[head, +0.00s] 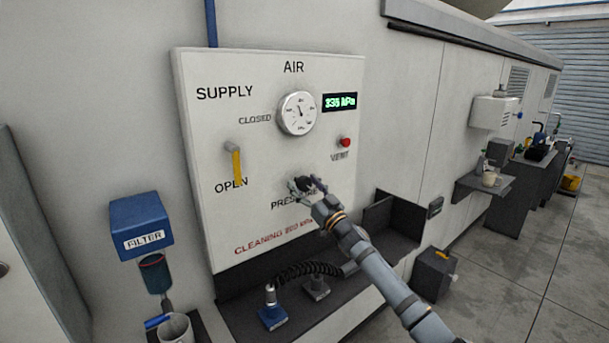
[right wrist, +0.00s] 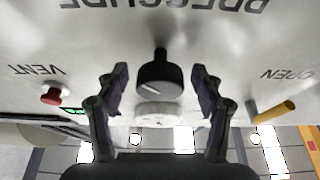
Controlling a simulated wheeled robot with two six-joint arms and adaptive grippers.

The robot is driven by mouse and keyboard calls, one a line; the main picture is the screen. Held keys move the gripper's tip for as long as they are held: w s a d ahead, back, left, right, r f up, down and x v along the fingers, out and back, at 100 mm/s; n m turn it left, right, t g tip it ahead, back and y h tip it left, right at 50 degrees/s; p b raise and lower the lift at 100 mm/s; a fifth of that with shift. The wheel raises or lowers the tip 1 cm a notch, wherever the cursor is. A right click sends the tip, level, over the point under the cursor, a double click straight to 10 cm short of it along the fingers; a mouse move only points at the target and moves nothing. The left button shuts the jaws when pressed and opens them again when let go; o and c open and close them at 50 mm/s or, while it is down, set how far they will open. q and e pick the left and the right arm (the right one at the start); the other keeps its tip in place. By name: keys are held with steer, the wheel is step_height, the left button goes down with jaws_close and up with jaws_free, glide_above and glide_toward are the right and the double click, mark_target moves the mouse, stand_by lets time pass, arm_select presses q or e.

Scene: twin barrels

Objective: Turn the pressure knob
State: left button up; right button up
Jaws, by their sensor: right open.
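The black pressure knob (right wrist: 160,76) sits on the white air panel (head: 215,110), above the PRESSURE label. My right gripper (head: 306,186) is at the knob in the head view and partly hides it. In the right wrist view the gripper (right wrist: 160,88) is open, with one finger on each side of the knob and a visible gap to each. A digital display (head: 340,102) on the panel reads about 335 kPa. A round gauge (head: 297,113) is left of it. My left gripper is not in view.
A yellow supply lever (head: 237,167) points down toward OPEN. A red vent button (head: 345,142) is at the panel's right. Below are a dark shelf (head: 235,308) with a coiled hose (head: 308,269), and a blue filter (head: 141,222) at left. Open floor lies to the right.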

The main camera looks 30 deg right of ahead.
steer(key=c, duration=1.2)
steer(key=shift+o, duration=0.2)
steer(key=shift+r+n+y+p, duration=0.2)
steer(key=shift+n+y+p, duration=0.6)
steer(key=shift+n+p, duration=0.4)
steer(key=n+g+y+p, duration=0.1)
steer(key=n+p, duration=0.1)
steer(key=n, duration=0.1)
steer(key=shift+d+n+y, duration=0.1)
steer(key=shift+n+y, duration=0.2)
steer(key=shift+y, duration=0.1)
steer(key=n+g+y+p, duration=0.1)
steer(key=n, duration=0.2)
steer(key=shift+f+n+y, duration=0.1)
steer(key=shift+n+y, duration=0.2)
steer(key=shift+n, duration=0.1)
steer(key=n+g, duration=0.1)
steer(key=n, duration=0.2)
steer(key=n+g+y+p, duration=0.1)
steer(key=n, duration=0.1)
steer(key=shift+n+y, duration=0.3)
steer(key=shift+n, duration=0.1)
steer(key=n+g+p, duration=0.1)
steer(key=n, duration=0.3)
steer(key=shift+n+g, duration=0.3)
steer(key=shift+g, duration=0.1)
steer(key=shift+n+g+p, duration=0.4)
steer(key=shift+n+g, duration=0.1)
steer(key=shift+n, duration=1)
